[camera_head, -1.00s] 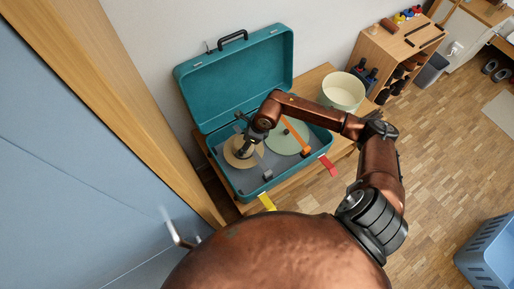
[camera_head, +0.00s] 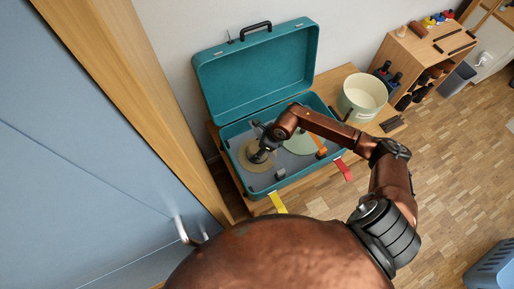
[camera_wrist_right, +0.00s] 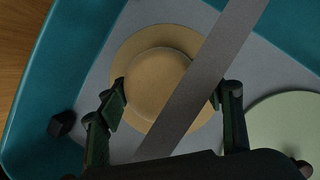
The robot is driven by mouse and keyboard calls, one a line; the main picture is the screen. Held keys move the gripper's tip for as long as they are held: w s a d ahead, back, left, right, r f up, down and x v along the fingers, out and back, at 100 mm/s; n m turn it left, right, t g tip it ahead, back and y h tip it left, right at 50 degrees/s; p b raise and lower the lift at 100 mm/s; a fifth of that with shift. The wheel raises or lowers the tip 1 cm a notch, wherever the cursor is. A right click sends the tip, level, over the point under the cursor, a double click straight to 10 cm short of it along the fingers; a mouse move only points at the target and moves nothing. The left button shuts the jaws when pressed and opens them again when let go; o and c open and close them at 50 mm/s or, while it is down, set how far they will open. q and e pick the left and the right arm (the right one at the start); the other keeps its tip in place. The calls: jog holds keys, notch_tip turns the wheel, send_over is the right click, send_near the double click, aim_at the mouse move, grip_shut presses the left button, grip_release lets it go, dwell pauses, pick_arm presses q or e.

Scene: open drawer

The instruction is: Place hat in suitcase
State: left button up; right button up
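The open teal suitcase (camera_head: 258,73) lies on a wooden bench with its lid up. The tan round hat (camera_head: 246,152) lies inside, on the grey lining at the left. My right gripper (camera_head: 262,154) is over the hat, partly hiding it. In the right wrist view, the hat (camera_wrist_right: 157,75) shows its brim and crown below the open right gripper (camera_wrist_right: 169,91), with one finger on each side of the crown. A grey band crosses in front of the hat. Contact with the hat cannot be told. My left gripper is not in view.
A pale green disc (camera_wrist_right: 285,125) lies beside the hat in the suitcase. Yellow (camera_head: 277,203) and red (camera_head: 344,170) strips hang at its front. A cream bucket (camera_head: 360,98) stands to the right. A blue door (camera_head: 85,130) is at the left.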

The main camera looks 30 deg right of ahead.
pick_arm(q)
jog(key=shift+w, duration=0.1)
pick_arm(e)
jog(key=o, duration=0.5)
jog(key=shift+r, duration=0.15)
jog(key=shift+s+d+r, duration=0.1)
jog(key=shift+r, duration=0.15)
jog(key=p+v, duration=0.3)
jog(key=v, duration=0.7)
jog(key=shift+r+p, duration=0.1)
jog(key=shift+p, duration=0.2)
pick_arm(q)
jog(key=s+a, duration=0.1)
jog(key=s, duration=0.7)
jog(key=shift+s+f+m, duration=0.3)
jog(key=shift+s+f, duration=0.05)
pick_arm(e)
jog(key=shift+s+d+r, duration=0.15)
jog(key=shift+s+r, duration=0.05)
jog(key=shift+r, duration=0.3)
